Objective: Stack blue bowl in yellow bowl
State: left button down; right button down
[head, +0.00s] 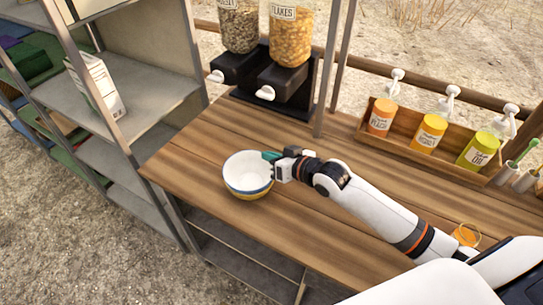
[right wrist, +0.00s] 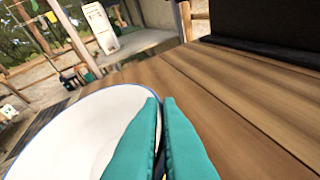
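The blue bowl (head: 247,170) has a white inside and a thin blue rim, and sits on the left part of the wooden table. A yellow band, the yellow bowl (head: 250,196), shows directly beneath it, so the blue one appears nested in it; most of the yellow bowl is hidden. My right gripper (head: 270,157) is at the blue bowl's right rim. In the right wrist view, its teal fingers (right wrist: 160,105) are close together with the rim between them, one finger inside the bowl (right wrist: 75,135) and one outside. My left gripper is not in view.
Two cereal dispensers (head: 275,80) stand at the table's back. A wooden rack (head: 390,143) with several jars is at the back right. A small orange-rimmed glass (head: 466,235) stands near my right arm. Metal shelves (head: 140,95) are at the left. The table (head: 215,130) around the bowls is clear.

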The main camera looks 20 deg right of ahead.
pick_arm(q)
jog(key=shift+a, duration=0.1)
pick_arm(e)
jog(key=shift+f, duration=0.3)
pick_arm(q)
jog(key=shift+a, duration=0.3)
pick_arm(e)
jog(key=c, duration=1.6)
grip_release()
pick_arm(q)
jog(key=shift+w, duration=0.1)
pick_arm(e)
jog(key=shift+r, duration=0.4)
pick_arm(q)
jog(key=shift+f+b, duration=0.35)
pick_arm(e)
jog(key=shift+v, duration=6)
jog(key=shift+f, duration=0.1)
